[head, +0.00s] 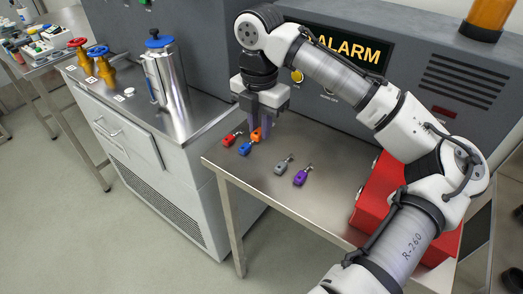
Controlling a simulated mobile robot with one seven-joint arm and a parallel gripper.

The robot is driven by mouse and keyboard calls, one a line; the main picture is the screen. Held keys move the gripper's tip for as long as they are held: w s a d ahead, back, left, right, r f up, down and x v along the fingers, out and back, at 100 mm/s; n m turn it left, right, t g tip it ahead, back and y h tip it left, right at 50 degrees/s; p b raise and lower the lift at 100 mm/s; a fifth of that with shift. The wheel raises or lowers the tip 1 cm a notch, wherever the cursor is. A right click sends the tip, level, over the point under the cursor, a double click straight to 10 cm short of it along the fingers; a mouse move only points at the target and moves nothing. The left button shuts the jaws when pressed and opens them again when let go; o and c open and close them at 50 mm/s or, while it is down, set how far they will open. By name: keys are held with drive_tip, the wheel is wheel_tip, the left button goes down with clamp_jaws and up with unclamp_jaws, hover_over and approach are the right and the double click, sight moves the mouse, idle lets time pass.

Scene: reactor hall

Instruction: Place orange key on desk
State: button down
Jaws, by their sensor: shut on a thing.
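The orange key (256,136) is on or just above the metal desk (252,174), below my gripper (257,128). My gripper points down with its fingers shut on the orange key. I cannot tell whether the key touches the desk top. A blue key (245,149) lies just in front of it and a red key (231,139) lies to its left. A grey key (283,165) and a purple key (302,177) lie to the right, apart from my gripper.
A red box (378,199) stands at the desk's right end, partly behind my arm. The grey alarm panel (330,112) rises behind the desk. A cabinet (172,150) with a steel canister (165,75) and valves stands left. The desk's front is clear.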

sight(260, 163)
wheel_tip(260, 163, down, 9)
drive_tip(key=shift+r+p, duration=0.2)
drive_tip(key=shift+p, duration=0.1)
drive_tip(key=shift+f, duration=0.2)
drive_tip(key=c, duration=1.3)
unclamp_jaws()
drive_tip(key=shift+r, duration=0.1)
drive_tip(key=shift+r, duration=0.1)
wheel_tip(260, 163, up, 12)
drive_tip(key=shift+r+b, duration=0.1)
drive_tip(key=shift+b, duration=0.65)
